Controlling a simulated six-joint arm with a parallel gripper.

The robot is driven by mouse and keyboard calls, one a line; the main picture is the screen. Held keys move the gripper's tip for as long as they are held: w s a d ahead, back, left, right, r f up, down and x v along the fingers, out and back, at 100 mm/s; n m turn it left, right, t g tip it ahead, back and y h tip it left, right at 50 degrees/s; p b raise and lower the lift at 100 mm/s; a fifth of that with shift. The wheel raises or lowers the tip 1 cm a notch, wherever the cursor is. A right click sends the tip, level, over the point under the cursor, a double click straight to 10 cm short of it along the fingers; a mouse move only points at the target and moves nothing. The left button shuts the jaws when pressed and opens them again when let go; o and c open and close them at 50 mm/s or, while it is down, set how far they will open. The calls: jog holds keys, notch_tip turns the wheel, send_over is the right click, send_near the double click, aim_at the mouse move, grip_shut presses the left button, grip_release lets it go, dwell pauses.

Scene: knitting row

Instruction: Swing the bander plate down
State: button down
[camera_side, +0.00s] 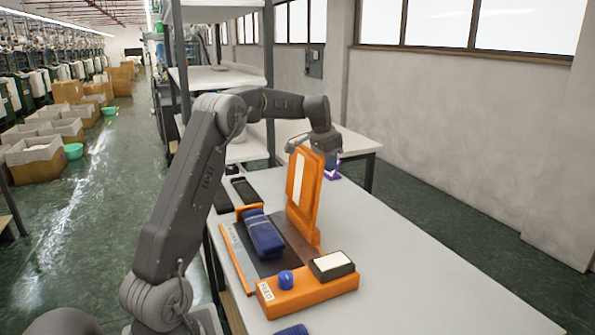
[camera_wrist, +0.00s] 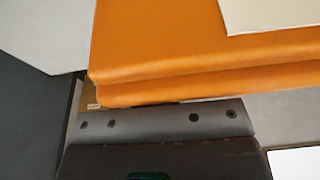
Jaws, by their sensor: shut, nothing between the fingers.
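The bander (camera_side: 310,289) is an orange machine on the table, with its orange plate (camera_side: 316,195) standing almost upright and a cream pad on the plate's face. A folded blue sock bundle (camera_side: 262,235) lies on the bander's dark bed, left of the plate. My gripper (camera_side: 333,170) is shut and empty, low behind the plate's upper right edge and partly hidden by it. I cannot tell whether it touches the plate. In the wrist view the orange plate (camera_wrist: 170,50) fills the top, very close.
The bander's front carries a blue knob (camera_side: 286,280) and a cream pad in a black frame (camera_side: 331,264). Black items (camera_side: 245,190) lie at the table's left edge. Another blue item (camera_side: 292,330) is cut off at the bottom. The table (camera_side: 430,250) is clear at the right.

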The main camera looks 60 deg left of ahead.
aim_at(310, 170)
jog(key=shift+s+f, duration=0.2)
jog(key=shift+s, duration=0.5)
jog(key=shift+s+f, duration=0.2)
jog(key=shift+s, duration=2.4)
jog(key=shift+w+r, duration=0.1)
jog(key=shift+r, duration=3.65)
